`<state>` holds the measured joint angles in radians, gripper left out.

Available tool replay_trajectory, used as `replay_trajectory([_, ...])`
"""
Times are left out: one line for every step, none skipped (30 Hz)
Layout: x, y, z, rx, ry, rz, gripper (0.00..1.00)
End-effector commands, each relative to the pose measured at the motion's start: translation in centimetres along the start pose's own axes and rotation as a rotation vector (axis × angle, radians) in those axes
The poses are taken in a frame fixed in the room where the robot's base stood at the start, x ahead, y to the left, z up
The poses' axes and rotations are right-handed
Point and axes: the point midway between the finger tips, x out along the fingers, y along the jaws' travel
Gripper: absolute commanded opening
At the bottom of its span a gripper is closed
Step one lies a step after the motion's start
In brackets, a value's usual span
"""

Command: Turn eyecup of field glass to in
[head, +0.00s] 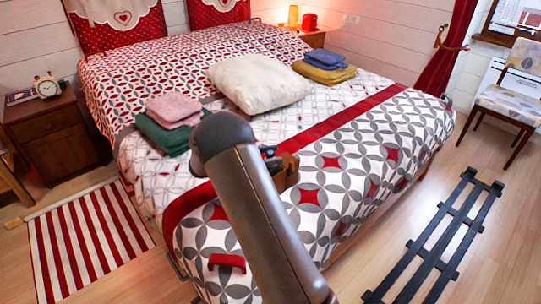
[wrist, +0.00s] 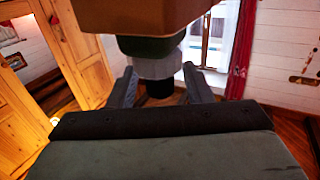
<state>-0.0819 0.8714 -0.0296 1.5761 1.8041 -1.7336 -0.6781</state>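In the wrist view, the field glass shows from close up at the top: a brown block-like part (wrist: 150,14), a dark green part (wrist: 150,46) below it, and a grey ribbed ring (wrist: 155,67), which looks like the eyecup, with a black end (wrist: 160,89). My gripper (wrist: 159,72) has its two fingers spread wide, one on each side of the grey ring. I cannot tell whether the fingertips touch it. In the head view, a brown boxy thing (head: 288,172) shows above the bed beside my arm. My arm hides most of it and my gripper there.
The bed (head: 400,125) carries folded pink and green towels (head: 172,112), a cream pillow (head: 258,82) and blue and yellow towels (head: 322,70). A dark slatted rack (head: 437,240) lies on the floor at right. A nightstand (head: 58,140) stands at left.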

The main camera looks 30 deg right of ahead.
Motion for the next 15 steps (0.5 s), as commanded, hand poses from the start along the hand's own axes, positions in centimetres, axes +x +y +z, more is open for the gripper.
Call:
replay_trajectory([0.0,0.0,0.0,0.000,0.000,0.000,0.45])
replay_trajectory([0.0,0.0,0.0,0.000,0.000,0.000,0.45])
replay_trajectory([0.0,0.0,0.0,0.000,0.000,0.000,0.45])
replay_trajectory([0.0,0.0,0.0,0.000,0.000,0.000,0.45])
replay_trajectory([0.0,0.0,0.0,0.000,0.000,0.000,0.45])
replay_trajectory([-0.1,0.0,0.0,0.000,0.000,-0.001,0.45])
replay_trajectory([-0.2,0.0,0.0,0.000,0.000,-0.001,0.45])
replay_trajectory([-0.3,0.0,0.0,0.000,0.000,-0.001,0.45])
replay_trajectory([-0.7,0.0,0.0,0.000,-0.001,-0.002,0.45])
replay_trajectory([-1.0,0.0,0.0,0.000,-0.001,-0.003,0.45])
replay_trajectory([-1.4,-0.1,0.0,0.000,-0.001,-0.004,0.45])
replay_trajectory([-2.1,-0.1,0.0,0.000,0.000,-0.005,0.45])
replay_trajectory([-2.7,-0.1,0.0,0.001,0.000,-0.005,0.45])
replay_trajectory([-3.3,-0.1,0.0,0.001,-0.001,-0.005,0.45])
replay_trajectory([-4.2,-0.1,0.0,0.000,-0.002,-0.005,0.45])
